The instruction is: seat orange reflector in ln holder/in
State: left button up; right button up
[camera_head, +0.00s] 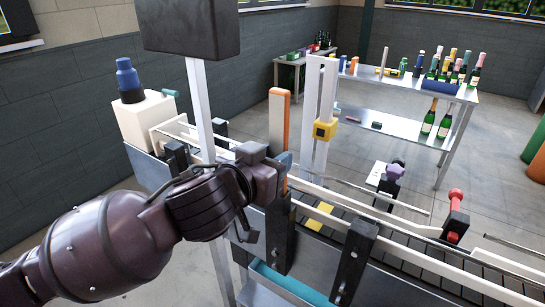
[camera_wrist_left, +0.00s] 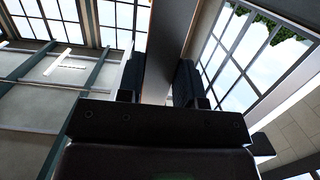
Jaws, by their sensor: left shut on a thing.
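In the wrist view the reflector rises as a dark panel (camera_wrist_left: 174,40) between the two fingers of the left gripper (camera_wrist_left: 158,82). A black holder block (camera_head: 279,238) is fixed to the conveyor's near side, below the reflector. The gripper hides much of the reflector's lower part, so I cannot tell whether it sits in the holder. My right gripper is out of view.
A second black block (camera_head: 354,262) stands to the right along the conveyor (camera_head: 405,245). A pale post with a yellow sensor box (camera_head: 325,130) stands behind the reflector. A grey post (camera_head: 200,105) rises close by my left arm. A bottle table (camera_head: 400,128) is farther back.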

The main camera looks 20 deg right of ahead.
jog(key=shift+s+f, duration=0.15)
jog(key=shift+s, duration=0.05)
pick_arm(q)
jog(key=o, duration=1)
jog(key=v, duration=1)
jog(key=shift+s+a+p, duration=0.25)
jog(key=shift+a+p, duration=0.05)
jog(key=shift+p, duration=0.1)
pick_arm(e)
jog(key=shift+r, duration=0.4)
